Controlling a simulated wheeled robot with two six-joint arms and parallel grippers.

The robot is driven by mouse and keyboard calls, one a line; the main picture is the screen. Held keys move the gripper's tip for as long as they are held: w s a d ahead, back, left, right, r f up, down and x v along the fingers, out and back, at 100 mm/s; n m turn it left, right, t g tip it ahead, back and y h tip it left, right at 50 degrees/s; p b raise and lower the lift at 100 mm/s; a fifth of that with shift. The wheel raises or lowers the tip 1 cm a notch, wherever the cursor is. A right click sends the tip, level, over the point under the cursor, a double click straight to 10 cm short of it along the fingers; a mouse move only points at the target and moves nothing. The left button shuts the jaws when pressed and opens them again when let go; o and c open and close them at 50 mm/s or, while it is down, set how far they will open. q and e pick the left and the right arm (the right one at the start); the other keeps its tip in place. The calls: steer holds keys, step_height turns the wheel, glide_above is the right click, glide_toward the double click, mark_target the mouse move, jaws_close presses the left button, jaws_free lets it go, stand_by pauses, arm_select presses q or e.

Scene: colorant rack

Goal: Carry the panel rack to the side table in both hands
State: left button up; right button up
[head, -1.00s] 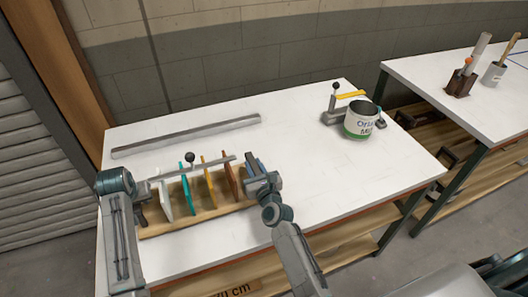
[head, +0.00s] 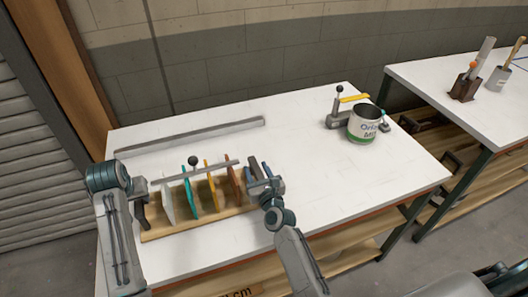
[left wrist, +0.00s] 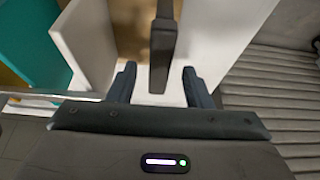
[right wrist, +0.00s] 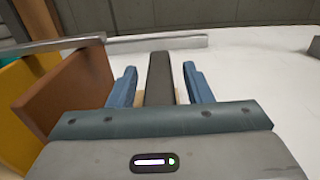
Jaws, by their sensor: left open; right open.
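The panel rack stands on the white table (head: 300,210). It has a wooden base (head: 190,226), a grey rail along the top, and upright panels: white (head: 167,203), teal (head: 190,195), yellow (head: 211,184) and brown (head: 233,184). My left gripper (left wrist: 160,85) is open at the rack's left end, its fingers on either side of a dark handle bar (left wrist: 163,45). My right gripper (right wrist: 160,85) is open at the right end, its fingers on either side of another dark bar (right wrist: 158,70).
A long grey bar (head: 192,138) lies behind the rack. A labelled can (head: 362,126) and a small black-knobbed device (head: 337,108) stand at the back right. A second white table (head: 440,75) to the right holds a brown holder (head: 464,88) and a grey cup (head: 497,78) at its back.

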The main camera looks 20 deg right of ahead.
arm_select(q)
steer(key=v, duration=0.5)
steer(key=shift+r, duration=0.25)
arm_select(e)
steer(key=shift+s, duration=0.1)
arm_select(q)
steer(key=shift+s, duration=0.1)
arm_select(e)
steer(key=s, duration=1.2)
steer(key=shift+d, duration=0.2)
